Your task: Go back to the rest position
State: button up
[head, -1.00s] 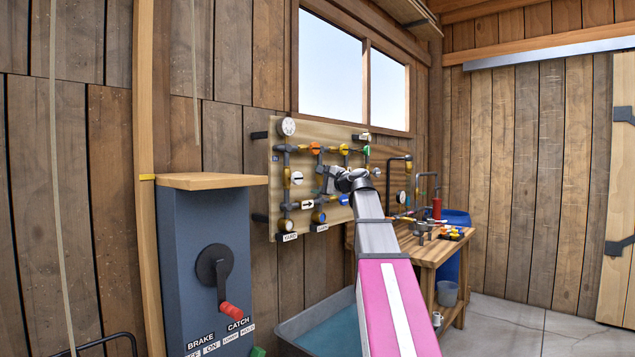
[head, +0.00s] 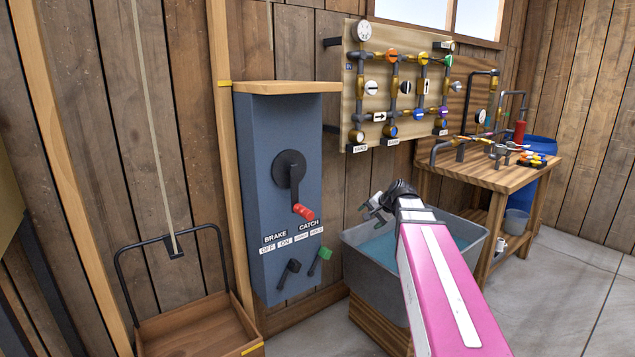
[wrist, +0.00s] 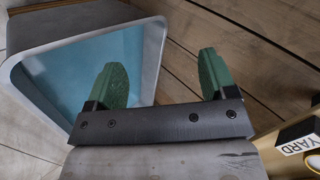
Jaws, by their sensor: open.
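My gripper (head: 371,206) is at the end of my pink and grey arm, in front of the grey trough in the head view. In the wrist view my gripper (wrist: 166,80) has its two green fingers wide apart, with nothing between them. It is open and empty. It is below the pipe board and clear of its valves.
The grey trough (head: 362,259) holds blue water. The pipe board (head: 355,95) with coloured valves hangs above it. A workbench (head: 500,177) is right. Floor is free at lower right.

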jog(key=s+f+n+g+h, duration=0.5)
jog(key=s+f+n+g, duration=0.1)
jog(key=s+f, duration=1.5)
notch_tip(320, 180, down, 3)
jog(key=shift+f+n+g+h, duration=0.15)
jog(key=shift+n+g+h, duration=0.15)
jog(key=shift+n, duration=0.1)
